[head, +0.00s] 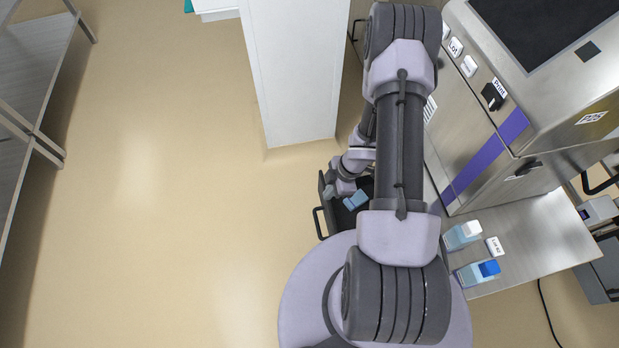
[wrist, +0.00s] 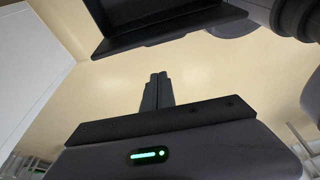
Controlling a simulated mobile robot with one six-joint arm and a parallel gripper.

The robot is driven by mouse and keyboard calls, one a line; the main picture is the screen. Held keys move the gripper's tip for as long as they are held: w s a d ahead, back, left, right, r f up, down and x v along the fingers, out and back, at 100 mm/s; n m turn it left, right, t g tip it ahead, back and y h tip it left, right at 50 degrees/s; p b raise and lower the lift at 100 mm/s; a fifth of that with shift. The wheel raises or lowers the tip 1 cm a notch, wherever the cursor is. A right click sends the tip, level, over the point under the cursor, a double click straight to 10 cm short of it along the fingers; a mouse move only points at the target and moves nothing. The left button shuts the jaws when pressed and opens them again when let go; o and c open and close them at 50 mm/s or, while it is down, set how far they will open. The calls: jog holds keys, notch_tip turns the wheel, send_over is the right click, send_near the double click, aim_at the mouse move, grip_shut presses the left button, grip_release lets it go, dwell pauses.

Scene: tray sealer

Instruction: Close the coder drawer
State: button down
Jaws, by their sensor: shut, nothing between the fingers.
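The coder drawer (head: 331,210), a dark tray with a black bar handle (head: 317,223), stands pulled out to the left of the machine in the head view. Small blue-grey items (head: 356,199) show at it; my arm covers its right part. In the wrist view a dark box-like part with a ledge (wrist: 150,35), apparently the drawer, shows at the top. My gripper (wrist: 158,77) has its two fingers together and empty, with a visible gap between the fingertips and that dark part. In the head view the fingers are hidden behind my arm.
A white cabinet (head: 295,70) rises beyond the drawer. A steel rack (head: 35,90) stands far left. The floor between is clear.

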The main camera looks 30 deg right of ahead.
jog(key=s+a+f, duration=0.1)
jog(key=b, duration=0.6)
send_near(328, 211)
jog(key=a+f, duration=0.4)
jog(key=f, duration=0.1)
jog(key=shift+s, duration=0.15)
jog(key=shift+d, duration=0.1)
